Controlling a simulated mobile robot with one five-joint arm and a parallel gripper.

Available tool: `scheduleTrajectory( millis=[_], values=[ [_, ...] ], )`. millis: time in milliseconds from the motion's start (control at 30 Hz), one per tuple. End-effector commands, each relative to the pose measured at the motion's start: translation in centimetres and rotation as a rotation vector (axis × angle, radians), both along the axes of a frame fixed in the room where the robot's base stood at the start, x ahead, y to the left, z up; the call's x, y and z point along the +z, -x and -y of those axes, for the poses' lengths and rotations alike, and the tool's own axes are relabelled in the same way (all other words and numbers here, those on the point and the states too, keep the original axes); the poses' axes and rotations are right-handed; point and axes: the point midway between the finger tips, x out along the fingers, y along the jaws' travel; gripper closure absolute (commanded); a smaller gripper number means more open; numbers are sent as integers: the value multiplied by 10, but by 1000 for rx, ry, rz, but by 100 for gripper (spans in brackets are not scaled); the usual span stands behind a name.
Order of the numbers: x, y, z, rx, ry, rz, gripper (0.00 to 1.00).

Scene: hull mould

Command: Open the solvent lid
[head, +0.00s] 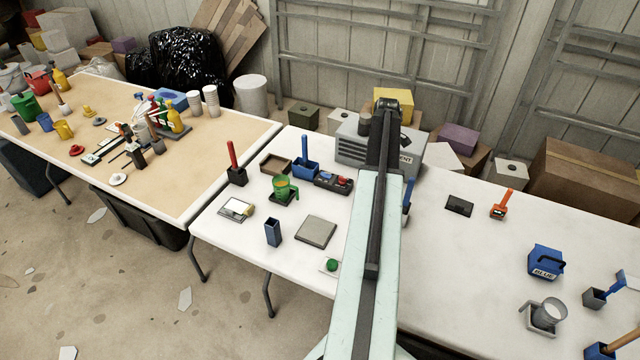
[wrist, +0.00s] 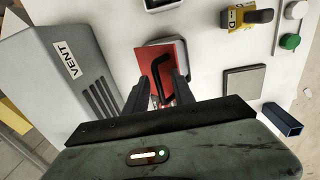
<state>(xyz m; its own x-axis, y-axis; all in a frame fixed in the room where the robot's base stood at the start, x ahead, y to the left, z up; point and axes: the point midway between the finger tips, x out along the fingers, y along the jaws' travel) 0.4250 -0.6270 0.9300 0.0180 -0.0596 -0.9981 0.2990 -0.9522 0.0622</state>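A red plate-like top with a bent black handle (wrist: 168,62) lies on the white table in the wrist view. No solvent label is readable on it, so I cannot confirm that it is the solvent lid. It looks flat and unlifted. My gripper (wrist: 160,92) is over its near part, with one dark finger on each side of the handle. The fingers are apart, and I see no contact with the handle. In the head view my arm hides the red top and my fingertips.
A grey plate (wrist: 243,82) and a blue open holder (wrist: 283,120) are on the right. In the head view a blue handled container (head: 545,262) stands at the right; the table's middle right is mostly clear.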

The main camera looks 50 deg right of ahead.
Motion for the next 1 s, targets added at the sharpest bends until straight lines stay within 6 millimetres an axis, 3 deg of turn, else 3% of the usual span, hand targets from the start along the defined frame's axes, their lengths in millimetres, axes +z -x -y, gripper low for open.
scheduleTrajectory(
  millis=[33,200,400,467,800,867,1000],
  values=[
    [-12,5,-14,1,0,0,69],
    [-35,13,-39,-1,6,2,69],
    [-47,17,-52,1,136,44,69],
    [-19,15,-49,0,130,42,69],
    [51,19,-61,0,129,41,69],
    [33,8,-72,-3,122,44,69],
    [26,-15,-96,-16,111,52,69]
  ],
)
